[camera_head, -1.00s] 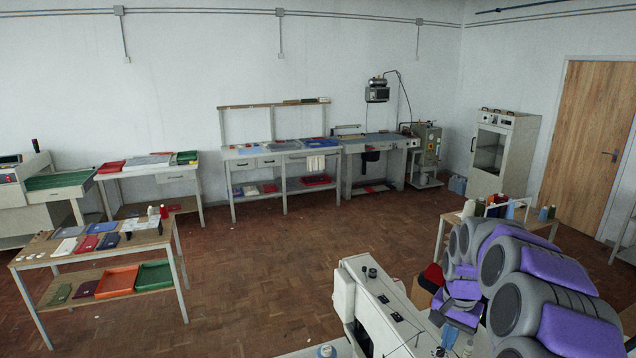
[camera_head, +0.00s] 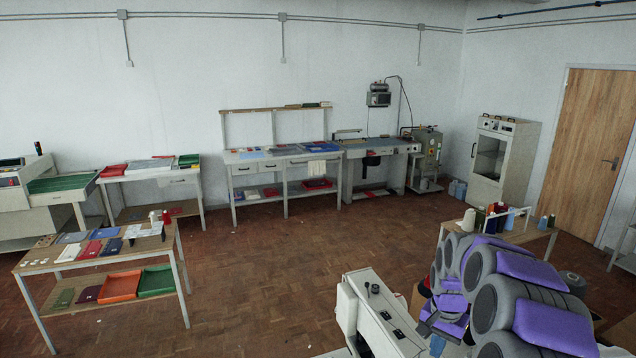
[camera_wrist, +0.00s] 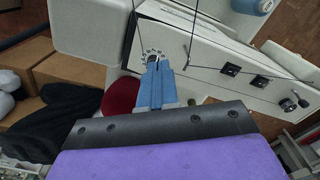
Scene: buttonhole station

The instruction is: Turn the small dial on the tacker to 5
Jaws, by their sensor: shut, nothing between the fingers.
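The white tacker (camera_wrist: 215,62) fills the upper right of the wrist view, and its top shows at the bottom of the head view (camera_head: 374,308). The small dial (camera_wrist: 150,53) is on its end face, marked by an arc of small dark figures I cannot read clearly. My gripper (camera_wrist: 159,66) is shut and empty, its blue fingertips at the lower side of the dial and covering part of it. I cannot tell whether they touch it. The dial's setting is hidden.
Black switches (camera_wrist: 230,69) sit on the tacker, right of the dial. Thin rods or threads pass close above the fingers. A red rounded thing (camera_wrist: 121,96) and cardboard boxes (camera_wrist: 70,70) lie below left. A side table with spools (camera_head: 545,236) stands behind my arm.

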